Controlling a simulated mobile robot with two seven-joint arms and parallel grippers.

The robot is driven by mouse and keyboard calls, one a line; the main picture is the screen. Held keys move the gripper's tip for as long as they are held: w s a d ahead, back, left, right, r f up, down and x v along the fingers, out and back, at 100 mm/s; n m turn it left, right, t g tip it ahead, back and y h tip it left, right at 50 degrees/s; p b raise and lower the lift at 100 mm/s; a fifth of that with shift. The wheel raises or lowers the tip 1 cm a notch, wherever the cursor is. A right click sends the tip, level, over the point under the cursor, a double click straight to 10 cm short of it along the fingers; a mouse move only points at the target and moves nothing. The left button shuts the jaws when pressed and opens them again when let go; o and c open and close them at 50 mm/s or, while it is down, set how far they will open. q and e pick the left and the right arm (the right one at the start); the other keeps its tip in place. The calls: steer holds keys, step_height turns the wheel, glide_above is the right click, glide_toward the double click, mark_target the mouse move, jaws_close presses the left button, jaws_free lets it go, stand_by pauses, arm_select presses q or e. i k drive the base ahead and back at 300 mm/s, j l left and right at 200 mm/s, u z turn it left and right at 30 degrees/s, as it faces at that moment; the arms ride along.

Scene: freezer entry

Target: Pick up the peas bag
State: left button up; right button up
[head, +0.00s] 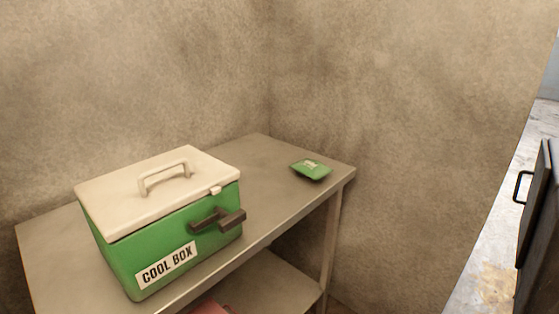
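A small green bag with a pale label, which looks like the peas bag (319,174), lies flat on the metal table (262,158) near its far right corner. Its label is too small to read. Nothing touches it from above. Neither of my grippers is in view.
A green cool box (118,262) with a closed cream lid (120,205) stands on the left of the table, with a dark handle (220,219) on its front. The table has a lower shelf (275,283) with something reddish at its edge. Walls rise behind; a dark panel with a handle (519,187) stands far right.

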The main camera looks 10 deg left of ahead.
mark_target(313, 169)
steer(key=i+l+u, duration=0.25)
steer(key=u, duration=0.2)
steer(key=i+l+u, duration=0.2)
steer(key=l+u, duration=0.2)
steer(key=i+l+u, duration=0.2)
steer(key=l, duration=0.15)
steer(key=l+u, duration=0.2)
steer(key=l, duration=0.15)
